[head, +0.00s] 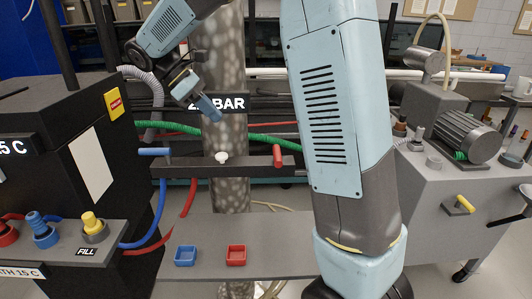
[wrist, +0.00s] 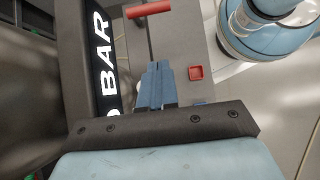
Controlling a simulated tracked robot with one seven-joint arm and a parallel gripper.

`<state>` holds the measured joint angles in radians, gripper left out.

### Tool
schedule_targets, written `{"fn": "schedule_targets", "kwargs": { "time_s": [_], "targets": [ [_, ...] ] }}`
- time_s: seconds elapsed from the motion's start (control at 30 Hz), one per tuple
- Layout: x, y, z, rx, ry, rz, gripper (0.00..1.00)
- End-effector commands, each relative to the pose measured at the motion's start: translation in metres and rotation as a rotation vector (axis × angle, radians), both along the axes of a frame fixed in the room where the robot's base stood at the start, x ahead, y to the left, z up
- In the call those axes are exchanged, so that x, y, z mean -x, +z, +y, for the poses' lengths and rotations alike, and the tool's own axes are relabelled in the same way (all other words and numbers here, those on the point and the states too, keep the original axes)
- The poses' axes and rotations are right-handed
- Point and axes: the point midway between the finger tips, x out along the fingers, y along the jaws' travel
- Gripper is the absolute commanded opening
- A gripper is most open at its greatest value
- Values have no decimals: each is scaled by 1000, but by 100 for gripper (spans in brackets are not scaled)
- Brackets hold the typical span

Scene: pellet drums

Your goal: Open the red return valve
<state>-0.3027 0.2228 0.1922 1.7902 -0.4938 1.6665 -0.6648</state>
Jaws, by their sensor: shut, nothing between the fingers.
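A red T-shaped handle (head: 277,155), which looks like the red return valve, stands at the right end of a dark bar (head: 190,169). In the wrist view the red handle (wrist: 148,10) lies at the top, beyond my fingertips. My gripper (head: 214,116) has blue fingers and is shut and empty. It hangs in front of the BAR sign, above and to the left of the red handle, apart from it. In the wrist view my fingertips (wrist: 154,68) point up towards the handle.
A blue handle (head: 154,151) and a white knob (head: 221,158) sit on the same bar. Below are a blue tray (head: 185,256) and a red tray (head: 236,255) on a grey shelf. A black cabinet (head: 45,150) stands left, a grey motor unit (head: 455,185) right.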

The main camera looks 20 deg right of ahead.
Motion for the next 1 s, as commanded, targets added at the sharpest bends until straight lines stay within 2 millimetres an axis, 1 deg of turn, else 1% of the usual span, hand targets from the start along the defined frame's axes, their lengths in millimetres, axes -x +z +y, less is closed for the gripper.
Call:
{"fn": "schedule_targets", "kwargs": {
  "time_s": [0.1, 0.8, 0.87, 1.0],
  "targets": [
    [5, -16, -13, 1, -1, 1, 0],
    [29, -112, -88, 0, -2, 3, 0],
    [31, -120, -94, 0, -1, 2, 0],
    [37, -122, -112, -2, -1, 0, 0]
  ]
}}
